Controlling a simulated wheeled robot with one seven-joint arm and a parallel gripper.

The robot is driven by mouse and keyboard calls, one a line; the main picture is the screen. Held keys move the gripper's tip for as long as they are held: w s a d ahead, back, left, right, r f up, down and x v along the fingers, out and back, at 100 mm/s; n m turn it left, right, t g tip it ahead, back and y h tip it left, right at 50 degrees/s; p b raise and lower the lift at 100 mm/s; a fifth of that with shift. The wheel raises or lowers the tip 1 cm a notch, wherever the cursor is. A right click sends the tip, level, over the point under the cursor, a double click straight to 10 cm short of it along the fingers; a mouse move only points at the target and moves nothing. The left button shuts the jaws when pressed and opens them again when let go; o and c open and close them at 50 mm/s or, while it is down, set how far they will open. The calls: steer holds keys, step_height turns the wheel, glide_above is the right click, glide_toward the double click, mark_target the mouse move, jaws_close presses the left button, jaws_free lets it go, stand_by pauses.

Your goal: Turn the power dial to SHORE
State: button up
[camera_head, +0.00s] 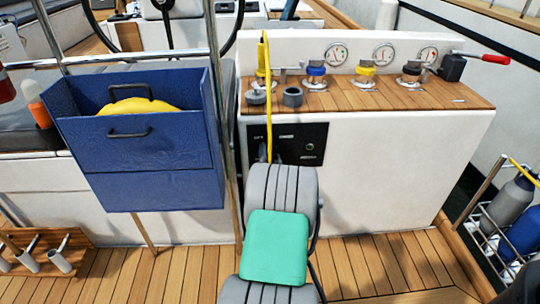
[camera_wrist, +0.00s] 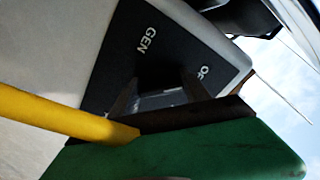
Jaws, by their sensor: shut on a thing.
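The black power panel (camera_head: 318,132) is set in the white console front, with small labels along its top. In the wrist view the panel (camera_wrist: 100,72) shows tilted, with "GEN" readable and a cut-off label starting "OF". My gripper (camera_wrist: 158,92) is at the panel face, its two dark fingers close around a small greyish part that appears to be the power dial (camera_wrist: 160,101). The dial is mostly hidden, so I cannot tell which label it points to.
A yellow line (camera_head: 267,100) hangs down the console past the panel; it also crosses the wrist view (camera_wrist: 70,118). A blue bin (camera_head: 150,175) and a steel post (camera_head: 222,120) stand left. A bottle rack (camera_head: 485,232) is at right. Winches top the console (camera_head: 440,98).

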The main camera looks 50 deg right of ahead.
steer(key=c, duration=0.4)
steer(key=shift+m, duration=0.3)
steer(key=m+p, duration=0.1)
steer(key=m, duration=0.2)
steer(key=shift+r+p, duration=0.1)
steer(key=shift+p, duration=0.25)
steer(key=m+p, duration=0.2)
steer(key=m, duration=0.2)
steer(key=shift+r+m, duration=0.15)
steer(key=shift+m, duration=0.25)
steer(key=m+p, duration=0.3)
steer(key=m, duration=0.2)
steer(key=shift+r, duration=0.1)
steer(key=shift+m+p, duration=1)
steer(key=shift+m, duration=1.2)
